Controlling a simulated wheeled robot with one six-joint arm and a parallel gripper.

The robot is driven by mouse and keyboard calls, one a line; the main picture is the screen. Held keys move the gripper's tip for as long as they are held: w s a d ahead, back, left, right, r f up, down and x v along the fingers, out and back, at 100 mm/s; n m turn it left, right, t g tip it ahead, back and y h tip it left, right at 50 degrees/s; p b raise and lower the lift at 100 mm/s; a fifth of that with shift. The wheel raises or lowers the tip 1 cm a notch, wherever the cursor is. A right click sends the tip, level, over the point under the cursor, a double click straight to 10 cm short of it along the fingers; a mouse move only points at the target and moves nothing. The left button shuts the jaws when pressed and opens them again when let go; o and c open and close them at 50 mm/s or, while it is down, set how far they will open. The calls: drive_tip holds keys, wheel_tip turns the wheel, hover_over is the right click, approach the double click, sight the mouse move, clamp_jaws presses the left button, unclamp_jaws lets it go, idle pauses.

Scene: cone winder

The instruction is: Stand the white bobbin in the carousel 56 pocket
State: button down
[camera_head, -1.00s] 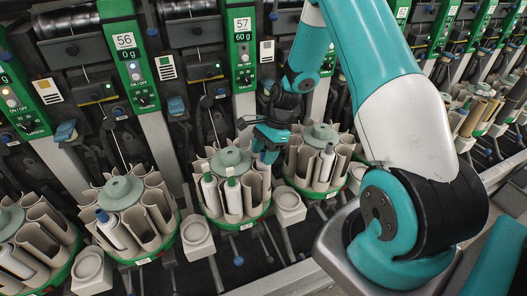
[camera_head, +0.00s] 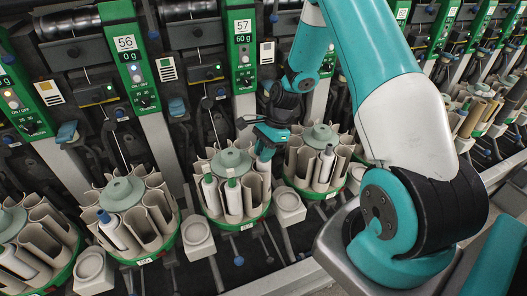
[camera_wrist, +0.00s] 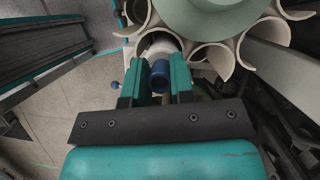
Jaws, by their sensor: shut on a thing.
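My gripper (camera_head: 266,150) is at the right rim of the middle carousel (camera_head: 232,160). It is shut on a white bobbin (camera_head: 263,166) with a blue top. In the wrist view the blue top (camera_wrist: 160,75) sits between the two teal fingers (camera_wrist: 158,84), with the white body beyond it. The bobbin lines up with a cream pocket (camera_wrist: 137,14) at the carousel's edge; how deep it sits there is hidden. The sign 56 (camera_head: 125,43) is on a green column at left. The small carousel labels are too small to read.
The left carousel (camera_head: 121,193) holds a blue-topped bobbin (camera_head: 110,229). The right carousel (camera_head: 320,136) stands close beside my gripper. Square holders (camera_head: 197,236) stand in front, between carousels.

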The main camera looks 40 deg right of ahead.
drive_tip(key=shift+r, duration=0.3)
drive_tip(key=r+p, duration=0.2)
drive_tip(key=a+r+p, duration=0.1)
drive_tip(key=r+p, duration=0.1)
drive_tip(key=shift+s+r, duration=0.15)
drive_tip(key=shift+r, duration=0.05)
idle(0.3)
drive_tip(key=shift+d, duration=0.1)
drive_tip(key=shift+r+p, duration=2.2)
drive_tip(key=shift+r, duration=0.05)
drive_tip(key=shift+r+p, duration=2)
drive_tip(key=shift+r, duration=0.2)
